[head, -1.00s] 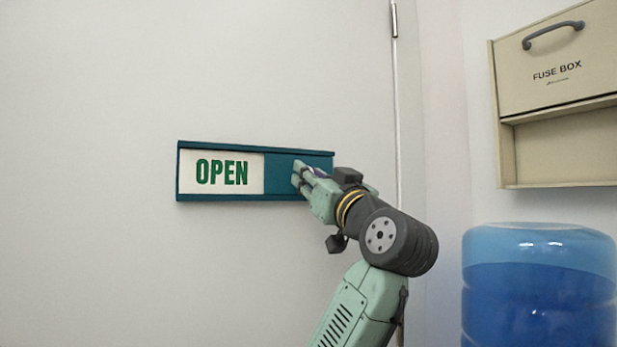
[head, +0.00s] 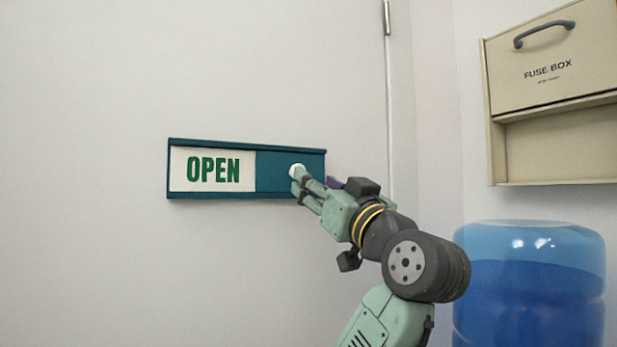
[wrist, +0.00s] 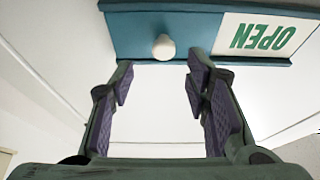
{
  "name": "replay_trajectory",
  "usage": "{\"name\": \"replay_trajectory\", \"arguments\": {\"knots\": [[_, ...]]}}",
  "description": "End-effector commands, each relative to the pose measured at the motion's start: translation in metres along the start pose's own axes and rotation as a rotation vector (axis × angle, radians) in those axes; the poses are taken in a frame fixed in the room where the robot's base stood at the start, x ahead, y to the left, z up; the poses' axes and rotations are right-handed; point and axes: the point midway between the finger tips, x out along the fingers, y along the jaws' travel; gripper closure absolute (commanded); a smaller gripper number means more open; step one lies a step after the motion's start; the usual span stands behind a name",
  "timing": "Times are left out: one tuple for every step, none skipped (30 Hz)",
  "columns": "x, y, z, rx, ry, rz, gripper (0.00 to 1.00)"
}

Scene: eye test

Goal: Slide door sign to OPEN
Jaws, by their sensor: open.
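The door sign (head: 275,185) is a teal frame on the white door. Its white panel (head: 206,171) with green OPEN lettering shows at the left, and a teal cover fills the right part. A white round knob (head: 297,170) sits on the cover; the wrist view shows it too (wrist: 164,47). My gripper (head: 304,191) is just below and right of the knob. In the wrist view my gripper (wrist: 160,80) is open and empty, with purple finger pads apart and the knob beyond the fingertips, clear of them. OPEN appears upside down there.
A beige fuse box (head: 545,75) with a grey handle hangs on the right wall. A blue water bottle (head: 530,285) stands below it. A door hinge (head: 386,17) is at the door's right edge. The door left of the sign is clear.

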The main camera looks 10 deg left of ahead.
Motion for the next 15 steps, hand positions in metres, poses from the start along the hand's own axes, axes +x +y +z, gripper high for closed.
{"name": "replay_trajectory", "arguments": {"knots": [[-0.012, 0.002, 0.0, -0.002, 0.002, 0.004, 0.57], [-0.018, 0.001, 0.0, -0.003, 0.001, 0.004, 0.57], [-0.026, 0.002, 0.0, -0.002, 0.002, 0.005, 0.57], [-0.032, 0.002, -0.001, -0.002, 0.002, 0.004, 0.57], [-0.037, 0.002, 0.0, -0.002, 0.001, 0.004, 0.57], [-0.044, 0.001, 0.0, -0.002, 0.002, 0.004, 0.57], [-0.048, 0.001, 0.0, -0.001, 0.0, 0.003, 0.57], [-0.051, 0.002, 0.0, 0.0, 0.001, 0.003, 0.57], [-0.056, 0.002, 0.0, 0.0, 0.001, 0.004, 0.57], [-0.059, 0.002, 0.0, 0.0, 0.001, 0.004, 0.57], [-0.06, 0.002, 0.0, 0.0, 0.0, 0.003, 0.57], [-0.063, 0.001, 0.0, 0.0, 0.0, 0.002, 0.57], [-0.064, 0.001, 0.0, 0.0, 0.0, 0.002, 0.57], [-0.065, 0.001, 0.0, 0.0, 0.0, 0.001, 0.57], [-0.065, 0.001, 0.0, 0.001, 0.0, 0.001, 0.57]]}}
